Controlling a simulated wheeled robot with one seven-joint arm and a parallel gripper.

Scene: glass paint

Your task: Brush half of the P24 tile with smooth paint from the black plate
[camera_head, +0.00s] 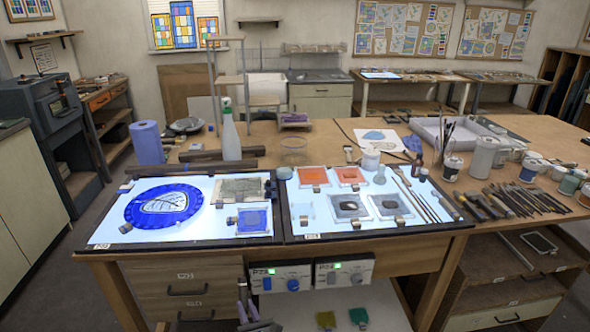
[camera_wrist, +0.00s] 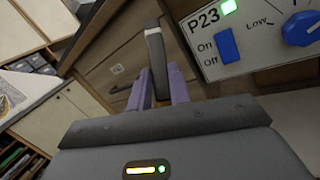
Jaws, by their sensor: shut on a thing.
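My gripper (camera_head: 243,308) is low at the front of the bench. The wrist view shows its purple fingers (camera_wrist: 160,88) shut on a dark grey bar-like thing (camera_wrist: 155,48); whether it is a brush, I cannot tell. The right light panel (camera_head: 293,226) bears a pale clear tile (camera_head: 303,211) at its left, two orange tiles (camera_head: 313,176) (camera_head: 350,175) at the back, and two square plates with dark patches (camera_head: 346,207) (camera_head: 390,206). Which of these is the P24 tile or the black plate, I cannot read. My gripper is below and left of them, touching none.
The P23 control box (camera_head: 281,278) is close to my gripper; another box (camera_head: 344,271) is beside it. The left light panel (camera_head: 105,232) bears a blue round piece (camera_head: 163,205). Brushes (camera_head: 415,193) lie at the right panel's edge. Jars (camera_head: 481,158) and tools crowd the right.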

